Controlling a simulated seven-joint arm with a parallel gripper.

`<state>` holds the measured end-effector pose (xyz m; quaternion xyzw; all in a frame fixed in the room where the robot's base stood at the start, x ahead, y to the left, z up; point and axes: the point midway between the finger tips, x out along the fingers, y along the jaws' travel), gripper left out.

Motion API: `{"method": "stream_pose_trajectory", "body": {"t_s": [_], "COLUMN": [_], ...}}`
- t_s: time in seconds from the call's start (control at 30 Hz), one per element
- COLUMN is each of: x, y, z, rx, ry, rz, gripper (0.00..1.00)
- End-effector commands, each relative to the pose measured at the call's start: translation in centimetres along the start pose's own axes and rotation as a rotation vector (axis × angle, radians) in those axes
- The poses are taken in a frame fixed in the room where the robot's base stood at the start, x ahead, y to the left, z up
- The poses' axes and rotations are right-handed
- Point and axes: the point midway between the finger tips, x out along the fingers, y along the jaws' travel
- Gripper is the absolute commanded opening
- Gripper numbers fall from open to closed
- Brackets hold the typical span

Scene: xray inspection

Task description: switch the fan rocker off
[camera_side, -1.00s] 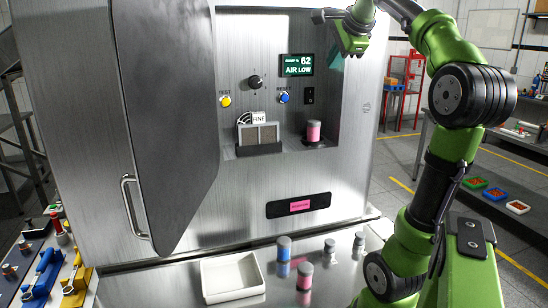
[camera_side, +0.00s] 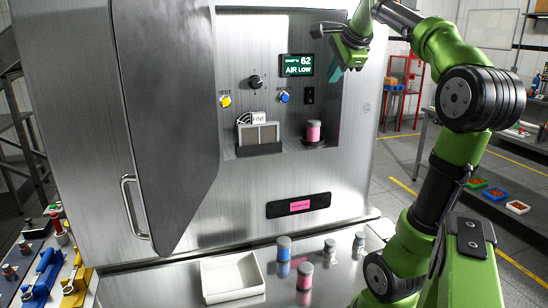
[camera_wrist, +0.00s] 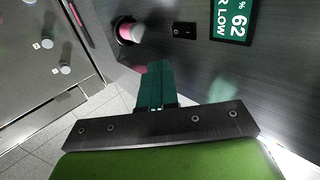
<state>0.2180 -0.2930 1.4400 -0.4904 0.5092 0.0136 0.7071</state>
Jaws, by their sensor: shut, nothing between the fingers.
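The fan rocker (camera_side: 309,95) is a small black switch on the cabinet's inner back panel, right of the blue button. It also shows in the wrist view as a black rocker (camera_wrist: 184,31) beside the display. Which way it is tipped is too small to tell. My gripper (camera_side: 334,73) is at the cabinet opening's upper right, above and to the right of the rocker and apart from it. In the wrist view its teal fingers (camera_wrist: 156,84) are together and empty, pointing toward the panel below the rocker and the pink jar.
The display (camera_side: 297,65) reads 62 and AIR LOW. A black knob (camera_side: 256,82), a yellow button (camera_side: 225,101) and a blue button (camera_side: 284,97) are nearby. A pink jar (camera_side: 314,131) stands below the rocker. The open door (camera_side: 165,120) is at left.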

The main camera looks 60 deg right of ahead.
Motion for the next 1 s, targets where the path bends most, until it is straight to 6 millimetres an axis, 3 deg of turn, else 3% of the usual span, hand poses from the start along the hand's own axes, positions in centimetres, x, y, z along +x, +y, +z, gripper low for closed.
{"method": "stream_pose_trajectory", "body": {"t_s": [0.23,0.37,0.8,1.0], "x": [0.1,1.2,10.1,12.3], "y": [0.0,0.0,0.1,-1.8], "z": [0.0,0.0,0.0,0.0], "rx": [0.0,0.0,0.0,0.0], "ry": [0.0,0.001,0.001,0.001], "rz": [0.0,0.003,0.005,0.0], "gripper": [0.0,0.0,0.0,0.0]}}
